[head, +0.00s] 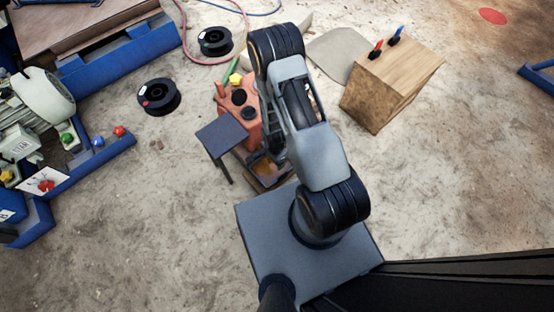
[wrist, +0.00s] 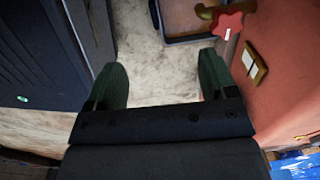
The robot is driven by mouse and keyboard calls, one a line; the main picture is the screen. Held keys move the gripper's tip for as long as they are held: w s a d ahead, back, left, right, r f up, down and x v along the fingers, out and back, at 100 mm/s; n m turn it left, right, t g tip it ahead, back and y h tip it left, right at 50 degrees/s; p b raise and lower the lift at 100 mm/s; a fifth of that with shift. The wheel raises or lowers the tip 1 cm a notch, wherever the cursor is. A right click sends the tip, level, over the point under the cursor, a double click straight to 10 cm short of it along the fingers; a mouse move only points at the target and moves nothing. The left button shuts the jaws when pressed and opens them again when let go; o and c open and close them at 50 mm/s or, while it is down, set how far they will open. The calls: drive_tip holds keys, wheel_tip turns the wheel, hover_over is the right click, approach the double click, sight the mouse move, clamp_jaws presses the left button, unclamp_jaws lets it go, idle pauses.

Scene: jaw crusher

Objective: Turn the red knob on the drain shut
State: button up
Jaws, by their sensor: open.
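The red star-shaped knob (wrist: 228,25) shows near the top right in the wrist view. It sits by a brass drain pipe (wrist: 206,12), in front of a red-orange body (wrist: 290,60). My gripper (wrist: 163,75) is open and empty, with its two green fingers apart and pale floor showing between them. The knob lies beyond and to the right of the right finger, apart from it. In the head view the red-orange body (head: 247,128) stands left of my arm. The drain knob cannot be made out there, and my arm hides most of my gripper.
A dark-rimmed tray (wrist: 188,39) lies below the pipe. A small grey table (head: 220,134) stands beside the red-orange body. A wooden box (head: 375,100) with red and blue handles stands right of my arm. Black spools (head: 158,97) lie left. The floor at lower left is clear.

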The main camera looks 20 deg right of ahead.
drive_tip(key=shift+s+r+p, duration=0.2)
drive_tip(key=shift+s+r, duration=0.15)
drive_tip(key=shift+s, duration=0.4)
drive_tip(key=shift+s+r+p, duration=0.15)
drive_tip(key=shift+s+r, duration=0.15)
drive_tip(key=shift+s, duration=0.4)
